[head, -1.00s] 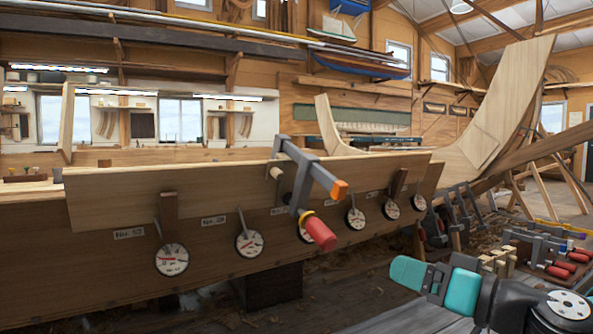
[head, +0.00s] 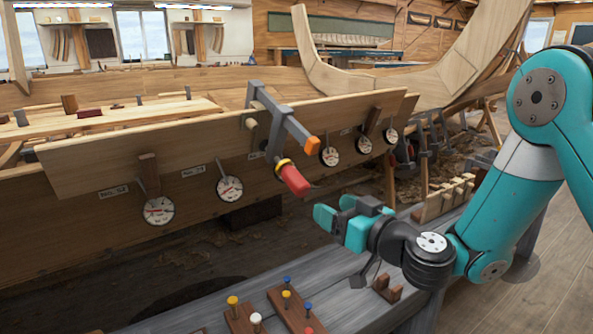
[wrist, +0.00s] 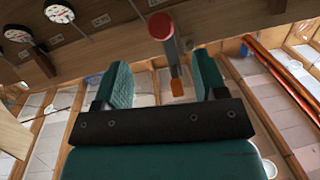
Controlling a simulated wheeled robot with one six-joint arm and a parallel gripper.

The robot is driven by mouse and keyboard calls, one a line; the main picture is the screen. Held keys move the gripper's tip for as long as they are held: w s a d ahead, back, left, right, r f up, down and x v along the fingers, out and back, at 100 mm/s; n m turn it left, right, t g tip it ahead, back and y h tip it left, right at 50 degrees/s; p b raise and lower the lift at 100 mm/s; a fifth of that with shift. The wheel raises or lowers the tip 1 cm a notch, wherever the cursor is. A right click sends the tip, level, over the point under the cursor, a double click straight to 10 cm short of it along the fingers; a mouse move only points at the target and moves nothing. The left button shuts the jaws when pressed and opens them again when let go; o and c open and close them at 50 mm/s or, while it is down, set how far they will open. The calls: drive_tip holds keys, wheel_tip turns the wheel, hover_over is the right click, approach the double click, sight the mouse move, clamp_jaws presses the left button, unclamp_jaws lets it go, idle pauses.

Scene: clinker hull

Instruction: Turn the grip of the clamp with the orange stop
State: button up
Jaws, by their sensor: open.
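The grey clamp (head: 283,119) is fixed over the upper edge of the hull plank (head: 225,142). Its orange stop (head: 312,143) is at the end of the bar, and its red grip (head: 294,181) with a yellow collar hangs below, tilted toward me. My gripper (head: 336,208) is open and empty, just below and right of the grip, apart from it. In the wrist view the red grip (wrist: 162,27) lies beyond the teal fingers, between them across the picture. The orange stop (wrist: 177,88) also shows between the fingers, farther off.
Several dial gauges (head: 158,210) line the plank on both sides of the clamp. A grey bench (head: 195,307) with coloured pegs in wooden blocks (head: 285,297) lies below. Wooden pieces (head: 445,196) stand right of my gripper. The space between grip and gripper looks clear.

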sight(305, 192)
drive_tip(key=p+x, duration=0.8)
drive_tip(key=x, duration=0.3)
drive_tip(key=shift+s+r+p, duration=0.1)
drive_tip(key=shift+p, duration=0.3)
drive_tip(key=shift+w+a, duration=0.3)
drive_tip(key=c, duration=0.9)
